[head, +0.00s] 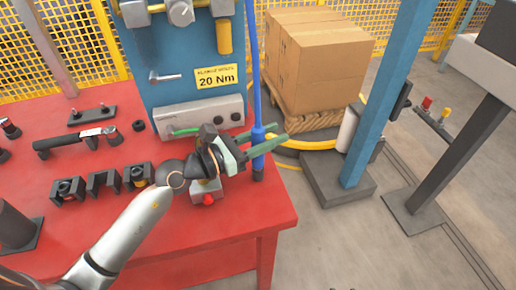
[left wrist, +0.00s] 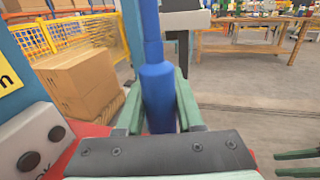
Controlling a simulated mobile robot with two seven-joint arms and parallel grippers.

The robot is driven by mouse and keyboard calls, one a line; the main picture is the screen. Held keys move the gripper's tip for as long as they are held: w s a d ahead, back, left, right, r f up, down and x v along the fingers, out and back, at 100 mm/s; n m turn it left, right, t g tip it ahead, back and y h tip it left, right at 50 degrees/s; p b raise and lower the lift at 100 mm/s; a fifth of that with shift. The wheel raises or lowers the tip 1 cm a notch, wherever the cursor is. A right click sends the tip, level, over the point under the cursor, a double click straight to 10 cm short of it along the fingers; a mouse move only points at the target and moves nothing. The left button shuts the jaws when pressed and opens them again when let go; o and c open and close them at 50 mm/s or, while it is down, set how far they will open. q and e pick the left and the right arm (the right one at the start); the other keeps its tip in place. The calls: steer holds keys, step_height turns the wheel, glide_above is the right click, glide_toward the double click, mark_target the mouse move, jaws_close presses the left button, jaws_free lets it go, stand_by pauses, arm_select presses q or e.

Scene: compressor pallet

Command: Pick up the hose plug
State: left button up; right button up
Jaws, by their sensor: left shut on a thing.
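The hose plug (head: 258,136) is a blue cylinder at the lower end of a blue hose (head: 253,60) that hangs upright at the right front of the blue station. My right gripper (left wrist: 298,163) shows only as two dark green fingertips, apart and empty, at the right edge of the left wrist view.
The red table (head: 230,235) carries a torque wrench (head: 75,141), black holders (head: 103,181) and a red button box (head: 207,192). Cartons (head: 318,55) stand on a pallet behind.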

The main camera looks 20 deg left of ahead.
arm_select(q)
jaws_close()
steer(key=shift+r, duration=0.15)
